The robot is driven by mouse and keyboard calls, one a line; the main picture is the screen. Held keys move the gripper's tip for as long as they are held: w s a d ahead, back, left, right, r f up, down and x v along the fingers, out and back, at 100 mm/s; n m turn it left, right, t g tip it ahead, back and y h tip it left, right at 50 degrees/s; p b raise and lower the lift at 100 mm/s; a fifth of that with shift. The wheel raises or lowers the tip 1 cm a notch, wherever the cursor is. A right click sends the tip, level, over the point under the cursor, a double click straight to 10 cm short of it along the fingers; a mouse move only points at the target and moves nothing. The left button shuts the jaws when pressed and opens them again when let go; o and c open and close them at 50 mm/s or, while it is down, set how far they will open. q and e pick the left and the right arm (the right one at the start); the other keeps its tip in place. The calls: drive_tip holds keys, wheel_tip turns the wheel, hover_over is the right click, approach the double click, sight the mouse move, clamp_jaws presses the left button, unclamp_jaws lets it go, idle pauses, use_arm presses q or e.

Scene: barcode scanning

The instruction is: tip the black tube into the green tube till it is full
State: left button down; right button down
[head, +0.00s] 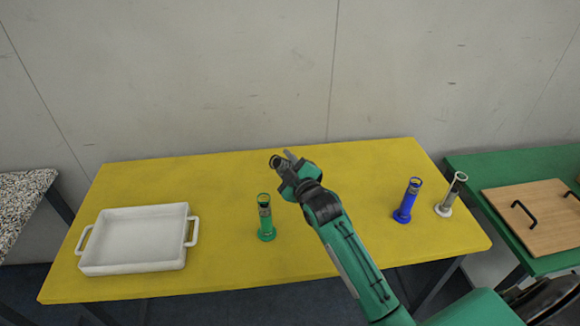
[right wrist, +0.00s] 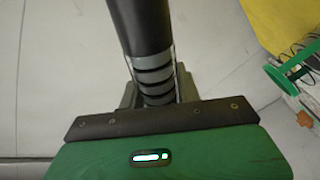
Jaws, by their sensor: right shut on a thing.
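The green tube (head: 266,219) stands upright on the yellow table, left of my right gripper in the head view. It also shows at the right edge of the right wrist view (right wrist: 290,68). My right gripper (head: 287,165) is shut on the black tube (head: 275,161) and holds it up above the table, a little right of and beyond the green tube in the picture. The black tube fills the upper middle of the right wrist view (right wrist: 140,30). Its base is largely hidden by the gripper. I cannot see the contents of either tube. My left gripper is not in view.
A white tray (head: 188,262) with two handles sits at the table's left. A blue tube (head: 406,203) and a white tube (head: 449,198) stand at the right. A green table (head: 480,163) with a wooden board (head: 540,235) adjoins on the right. The yellow table (head: 150,185) is clear behind the tray.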

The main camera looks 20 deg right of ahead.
drive_tip(key=shift+a+f+n+b, duration=0.35)
drive_tip(key=shift+f+n+b, duration=0.1)
drive_tip(key=shift+n, duration=0.35)
use_arm(q)
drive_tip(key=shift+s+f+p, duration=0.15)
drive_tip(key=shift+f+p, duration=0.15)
drive_tip(key=shift+p, duration=0.3)
use_arm(e)
drive_tip(key=n, duration=0.2)
drive_tip(key=a+f+n, duration=0.1)
drive_tip(key=n, duration=0.1)
drive_tip(key=f+n, duration=0.1)
drive_tip(key=n, duration=0.2)
drive_tip(key=shift+a, duration=0.25)
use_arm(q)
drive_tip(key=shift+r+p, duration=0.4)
use_arm(e)
drive_tip(key=shift+f+n, duration=0.2)
drive_tip(key=shift+n, duration=1.5)
